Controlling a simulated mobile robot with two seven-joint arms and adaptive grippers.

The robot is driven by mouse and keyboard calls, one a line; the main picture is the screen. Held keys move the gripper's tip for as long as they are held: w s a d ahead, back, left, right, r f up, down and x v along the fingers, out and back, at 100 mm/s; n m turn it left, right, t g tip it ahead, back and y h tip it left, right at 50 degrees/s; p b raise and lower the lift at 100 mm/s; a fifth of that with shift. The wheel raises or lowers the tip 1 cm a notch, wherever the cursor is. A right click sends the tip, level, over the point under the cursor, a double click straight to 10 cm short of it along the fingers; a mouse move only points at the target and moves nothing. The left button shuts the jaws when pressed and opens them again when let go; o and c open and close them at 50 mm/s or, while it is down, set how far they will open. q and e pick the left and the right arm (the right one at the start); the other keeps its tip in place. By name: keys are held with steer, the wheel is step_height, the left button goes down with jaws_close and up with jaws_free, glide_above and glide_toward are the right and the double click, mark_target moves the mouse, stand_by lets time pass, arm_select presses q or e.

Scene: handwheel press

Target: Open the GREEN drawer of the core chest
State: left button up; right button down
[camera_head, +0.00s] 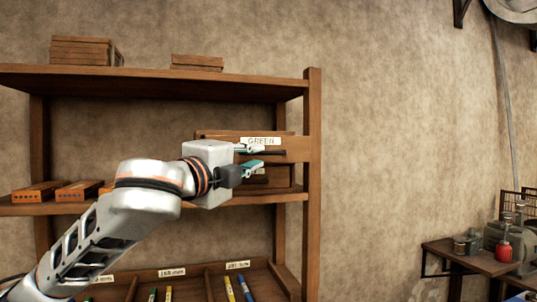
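The core chest (282,178) is a brown wooden box on the middle shelf. Its upper drawer front (297,148) carries a white label reading GREEN and a thin dark handle (274,153). This front reaches past the chest's right side and seems to stand forward of the body. My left gripper (261,157) is right at the handle, its two green-tipped fingers apart, one above the other. Whether they touch the handle is unclear. The gripper and wrist hide the chest's left and lower parts. My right gripper is not in view.
The shelf's right post (313,230) stands close beside the drawer. Wooden blocks (78,191) lie left on the same shelf, and stacked boards (82,50) on top. Below is a divided tray (190,287) with coloured sticks. A side bench (470,255) holds bottles at right.

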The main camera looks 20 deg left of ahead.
mark_target(265, 153)
arm_select(q)
steer(key=x, duration=0.6)
steer(key=shift+w, duration=0.15)
jaws_close()
